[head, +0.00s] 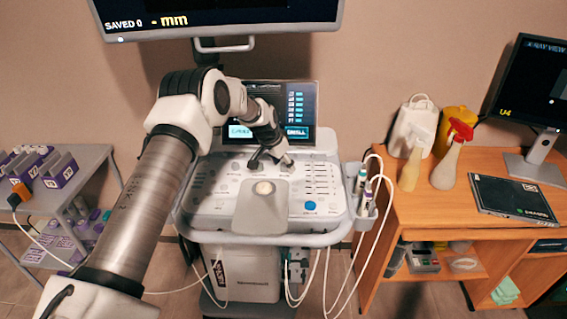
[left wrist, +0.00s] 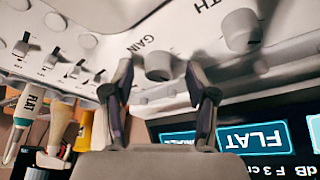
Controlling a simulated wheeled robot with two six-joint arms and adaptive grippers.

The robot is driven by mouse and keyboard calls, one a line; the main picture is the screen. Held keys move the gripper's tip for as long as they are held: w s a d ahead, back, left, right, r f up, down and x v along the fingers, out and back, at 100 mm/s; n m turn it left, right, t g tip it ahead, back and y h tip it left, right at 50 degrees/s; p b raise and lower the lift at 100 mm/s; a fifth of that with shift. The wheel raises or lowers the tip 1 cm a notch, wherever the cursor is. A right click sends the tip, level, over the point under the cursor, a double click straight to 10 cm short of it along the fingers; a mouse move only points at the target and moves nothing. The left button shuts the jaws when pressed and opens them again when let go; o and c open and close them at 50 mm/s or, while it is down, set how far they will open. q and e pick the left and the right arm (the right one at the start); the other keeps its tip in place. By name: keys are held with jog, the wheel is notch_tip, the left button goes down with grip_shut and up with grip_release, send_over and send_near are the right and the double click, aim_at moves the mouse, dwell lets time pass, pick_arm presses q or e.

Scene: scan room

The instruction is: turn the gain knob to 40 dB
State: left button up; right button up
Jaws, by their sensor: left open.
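The gain knob (left wrist: 158,66) is a grey round knob beside the printed word GAIN on the light console panel. In the left wrist view it shows between the two fingers of my left gripper (left wrist: 160,72). The fingers are open, one on each side, with a gap to the knob visible. In the head view my left gripper (head: 270,161) is low over the upper part of the ultrasound console (head: 225,209), below its screen (head: 297,103). The knob cannot be made out there. Its dial setting is not readable. My right gripper is not in view.
Another knob (left wrist: 241,32) sits close by, under a label ending in TH. Sliders (left wrist: 52,58) line the panel. Corded probes (head: 365,187) hang at the console's right edge. A wooden desk (head: 400,210) with bottles stands right; a grey shelf (head: 85,160) stands left.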

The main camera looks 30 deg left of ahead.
pick_arm(q)
grip_shut()
jog(key=shift+d, duration=0.1)
jog(key=shift+r+n+p, duration=0.2)
jog(key=shift+n+p, duration=0.3)
jog(key=shift+p, duration=0.35)
jog(key=n+y+p, duration=0.1)
jog(key=n+p, duration=0.2)
jog(key=p, duration=0.2)
jog(key=shift+d+y, duration=0.15)
jog(key=shift+y, duration=0.15)
jog(key=shift+f+n+y+p, duration=0.1)
jog(key=shift+n+y+p, duration=0.2)
jog(key=shift+n+p, duration=0.6)
jog(key=shift+f, duration=0.1)
